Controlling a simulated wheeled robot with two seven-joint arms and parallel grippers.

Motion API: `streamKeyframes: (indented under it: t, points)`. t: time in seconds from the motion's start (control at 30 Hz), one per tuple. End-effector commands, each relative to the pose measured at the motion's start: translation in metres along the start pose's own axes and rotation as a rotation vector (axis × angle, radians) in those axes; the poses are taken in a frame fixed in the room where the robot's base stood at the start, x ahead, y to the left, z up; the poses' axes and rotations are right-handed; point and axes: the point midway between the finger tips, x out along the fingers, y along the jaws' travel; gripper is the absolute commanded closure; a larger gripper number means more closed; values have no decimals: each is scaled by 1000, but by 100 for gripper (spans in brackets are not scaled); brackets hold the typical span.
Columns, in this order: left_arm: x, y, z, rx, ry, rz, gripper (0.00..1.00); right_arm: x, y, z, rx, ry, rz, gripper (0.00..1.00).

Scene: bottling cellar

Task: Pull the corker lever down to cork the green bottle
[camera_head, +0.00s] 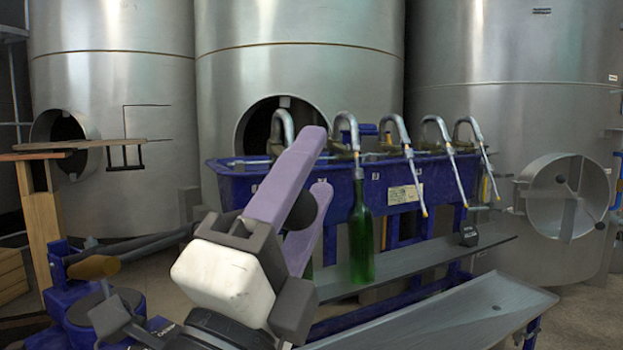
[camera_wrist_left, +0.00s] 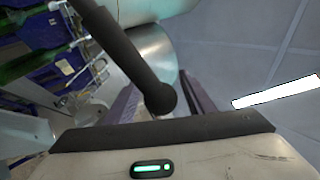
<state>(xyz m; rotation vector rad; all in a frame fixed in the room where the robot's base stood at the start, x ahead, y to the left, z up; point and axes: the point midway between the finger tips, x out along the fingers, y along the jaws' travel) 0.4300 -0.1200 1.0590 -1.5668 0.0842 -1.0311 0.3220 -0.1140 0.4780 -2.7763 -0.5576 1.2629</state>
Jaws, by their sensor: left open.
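The corker's black lever (camera_head: 130,247) comes in from the blue corker (camera_head: 85,310) at the lower left and runs behind my left wrist. Its round dark end (camera_head: 303,208) shows between the purple fingers of my left gripper (camera_head: 318,162). In the left wrist view the lever (camera_wrist_left: 130,55) slants down to its round end, between the fingers. The gripper is open around it; I cannot tell if either finger touches it. A green bottle (camera_head: 361,245) stands upright under a filler spout. Whether a bottle stands in the corker is hidden.
A blue filling trough (camera_head: 345,190) with several curved spouts stands behind, with a dark shelf (camera_head: 425,262) and a grey tray (camera_head: 450,318) below. Large steel tanks (camera_head: 300,75) close off the back. A wooden stand (camera_head: 45,215) is at the left.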

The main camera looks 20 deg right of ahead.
Motion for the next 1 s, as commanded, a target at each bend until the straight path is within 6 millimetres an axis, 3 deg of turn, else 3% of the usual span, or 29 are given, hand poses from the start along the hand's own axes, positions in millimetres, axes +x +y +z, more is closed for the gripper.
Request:
streamKeyframes:
  t: [0.5,1.0]
  points:
    - [-89,3,0,-1,-2,6,51,1,0,2,0,-4,-1,100]
    - [-99,4,2,-9,-6,10,51,2,-2,0,-3,-6,-7,100]
